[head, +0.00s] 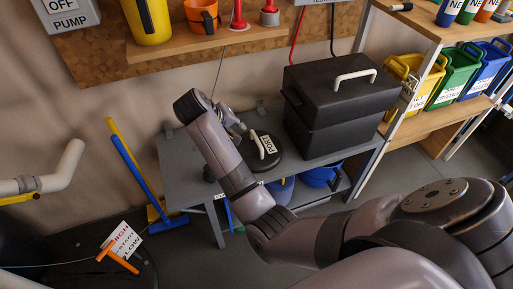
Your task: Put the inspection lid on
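A round black lid (270,163) with a white handle and a white label lies on a grey workbench (188,165), left of a black box. I take it to be the inspection lid; the label is too small to read surely. My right arm reaches over the bench from the lower right. My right gripper (234,122) is at the far end of that arm, above the bench and just behind and left of the lid. It is small and partly hidden by my wrist, so its fingers do not show clearly. My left gripper is not in view. I cannot make out an inspection opening.
The black box (335,112) with a white handle fills the bench's right side. A shelf with yellow (421,75), green and blue bins stands right. Blue buckets (322,177) sit under the bench. A blue-handled broom (140,178) leans left.

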